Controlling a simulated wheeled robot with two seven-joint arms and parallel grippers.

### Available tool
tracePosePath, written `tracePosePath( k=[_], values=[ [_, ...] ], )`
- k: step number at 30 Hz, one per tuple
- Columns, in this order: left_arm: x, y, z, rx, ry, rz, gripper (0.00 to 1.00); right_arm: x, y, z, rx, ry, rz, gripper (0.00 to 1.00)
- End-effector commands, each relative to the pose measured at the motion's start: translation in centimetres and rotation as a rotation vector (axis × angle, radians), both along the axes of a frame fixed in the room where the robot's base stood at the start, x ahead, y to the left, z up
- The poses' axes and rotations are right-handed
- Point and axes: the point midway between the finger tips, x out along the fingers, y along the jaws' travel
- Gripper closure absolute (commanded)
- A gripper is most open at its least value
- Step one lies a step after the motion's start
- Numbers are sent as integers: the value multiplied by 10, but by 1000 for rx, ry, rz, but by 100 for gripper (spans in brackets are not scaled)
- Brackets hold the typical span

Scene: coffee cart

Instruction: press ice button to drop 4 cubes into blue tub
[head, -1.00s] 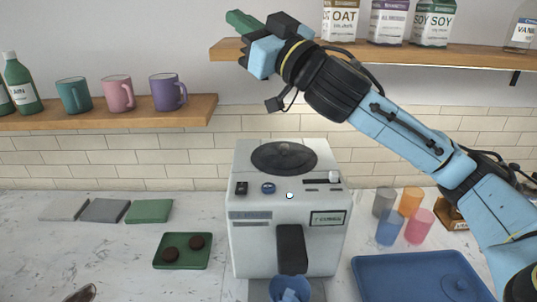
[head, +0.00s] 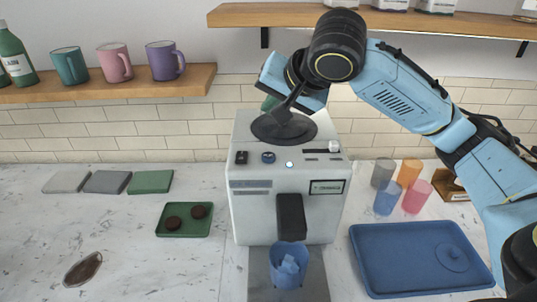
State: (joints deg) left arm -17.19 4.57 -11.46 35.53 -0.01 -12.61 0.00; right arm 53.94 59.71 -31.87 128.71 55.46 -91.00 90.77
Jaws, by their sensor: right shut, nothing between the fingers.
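The white ice machine (head: 250,215) stands on the counter in the middle. My right gripper (head: 269,103) is shut and empty, over the back of the machine's top near the round black lid (head: 284,128), behind the button. Whether it touches the lid is unclear. My left gripper is out of view.
A blue tray (head: 380,285) lies to the right, with coloured cups (head: 410,172) behind it. A green tray (head: 165,233) with two dark discs is on the left. Shelves with mugs (head: 115,60) and cartons hang above.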

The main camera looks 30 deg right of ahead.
Motion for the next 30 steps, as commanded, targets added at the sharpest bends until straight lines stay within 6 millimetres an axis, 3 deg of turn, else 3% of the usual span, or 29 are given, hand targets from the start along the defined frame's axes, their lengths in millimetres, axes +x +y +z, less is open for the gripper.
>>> tracePosePath(
  k=[11, 27, 30],
  values=[
    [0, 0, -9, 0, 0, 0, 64, 0, 0, -8, -1, -3, 1, 100],
    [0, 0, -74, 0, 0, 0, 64, 0, 0, -67, -1, -4, 3, 100],
    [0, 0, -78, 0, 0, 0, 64, 0, 0, -79, -2, -1, 1, 100]
  ],
)
